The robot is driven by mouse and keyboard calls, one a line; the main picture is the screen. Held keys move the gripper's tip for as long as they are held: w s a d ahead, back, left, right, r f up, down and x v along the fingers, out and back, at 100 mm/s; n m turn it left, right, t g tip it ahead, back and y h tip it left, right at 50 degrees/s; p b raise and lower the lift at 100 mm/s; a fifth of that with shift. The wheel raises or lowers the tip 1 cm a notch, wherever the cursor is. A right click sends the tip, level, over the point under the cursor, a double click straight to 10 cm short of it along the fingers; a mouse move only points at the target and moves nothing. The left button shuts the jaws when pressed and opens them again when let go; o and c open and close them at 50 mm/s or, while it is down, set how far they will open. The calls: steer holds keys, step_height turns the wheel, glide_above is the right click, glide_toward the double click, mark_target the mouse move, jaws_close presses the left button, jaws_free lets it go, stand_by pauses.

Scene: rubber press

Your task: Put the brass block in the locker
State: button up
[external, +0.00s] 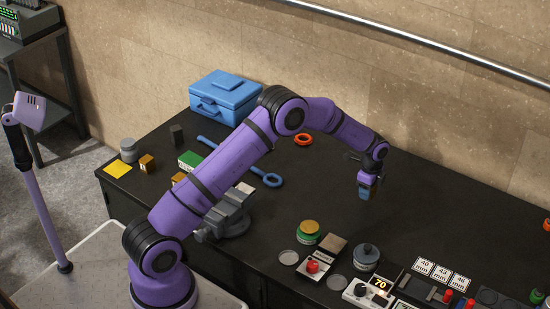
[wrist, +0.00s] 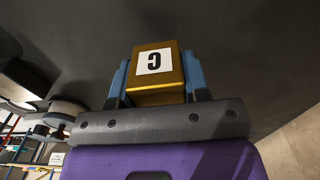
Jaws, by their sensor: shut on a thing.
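My gripper (external: 365,191) hangs above the dark workbench at right of centre in the external view. In the wrist view my gripper (wrist: 158,80) is shut on a brass block (wrist: 158,93), with a blue finger on each side. The block's face carries a white label with a black letter that looks like C. In the external view the held block is too small to make out. Two other brass-coloured blocks, one by the yellow square (external: 147,163) and one partly behind my arm (external: 179,179), stand on the bench's left. I cannot identify a locker in either view.
A blue toolbox (external: 225,95) stands at the back left. A grey vise (external: 228,214), blue wrench (external: 271,180) and orange ring (external: 303,139) are nearer the middle. Jars, a red button box (external: 314,267) and a panel reading 70 (external: 380,284) line the front right. Bench around my gripper is clear.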

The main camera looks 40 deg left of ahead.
mark_target(366, 203)
steer(key=shift+w+f, duration=0.1)
steer(key=shift+f, duration=1.6)
steer(key=shift+f, duration=0.15)
steer(key=o, duration=1.2)
